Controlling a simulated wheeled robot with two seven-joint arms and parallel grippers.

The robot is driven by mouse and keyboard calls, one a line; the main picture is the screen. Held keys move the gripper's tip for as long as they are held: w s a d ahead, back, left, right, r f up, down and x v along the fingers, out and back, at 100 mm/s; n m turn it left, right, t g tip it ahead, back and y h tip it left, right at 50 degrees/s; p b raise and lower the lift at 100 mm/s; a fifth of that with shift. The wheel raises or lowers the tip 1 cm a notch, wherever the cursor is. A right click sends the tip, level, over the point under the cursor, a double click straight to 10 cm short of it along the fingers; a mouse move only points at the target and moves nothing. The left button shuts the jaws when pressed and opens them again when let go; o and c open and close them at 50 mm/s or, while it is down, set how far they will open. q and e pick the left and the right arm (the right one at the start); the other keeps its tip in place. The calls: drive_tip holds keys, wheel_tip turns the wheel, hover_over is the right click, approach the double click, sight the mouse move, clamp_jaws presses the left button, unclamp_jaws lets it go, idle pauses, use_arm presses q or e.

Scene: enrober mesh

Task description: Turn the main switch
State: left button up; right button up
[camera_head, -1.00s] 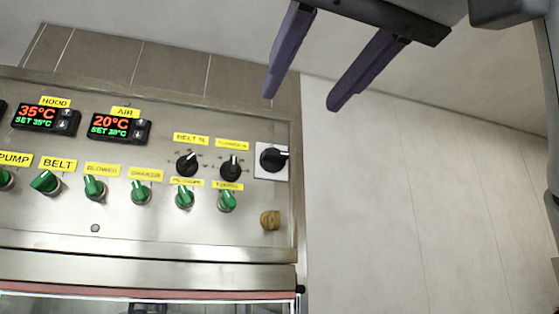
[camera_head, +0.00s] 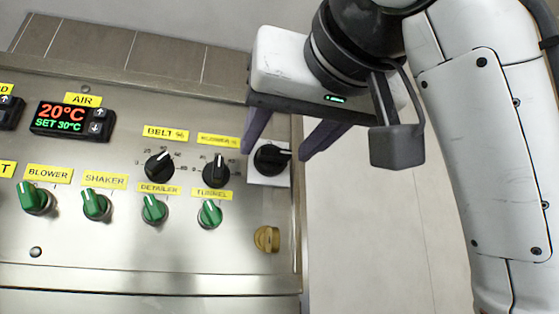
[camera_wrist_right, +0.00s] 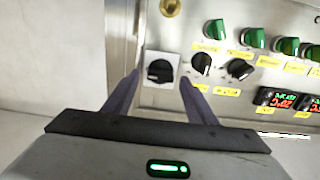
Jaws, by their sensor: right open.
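The main switch (camera_head: 268,159) is a black rotary knob on a white square plate at the right end of the steel panel. Its pointer mark lies roughly level, to the right. In the right wrist view the main switch (camera_wrist_right: 160,71) shows between the two fingers. My right gripper (camera_head: 273,154) is open, its purple fingers reaching toward the panel on either side of the knob. I cannot tell whether the fingertips touch the panel or how far in front they are. Nothing is between the fingers except the switch in line of sight. My left gripper is not in view.
Black knobs (camera_head: 159,167) and green selector switches (camera_head: 154,209) sit to the left. A brass-coloured knob (camera_head: 266,239) is just below the main switch. A temperature display (camera_head: 72,119) is at upper left. The wall right of the panel is bare.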

drive_tip(key=shift+w+a, duration=0.1)
drive_tip(key=shift+w, duration=0.45)
drive_tip(key=c, duration=1.1)
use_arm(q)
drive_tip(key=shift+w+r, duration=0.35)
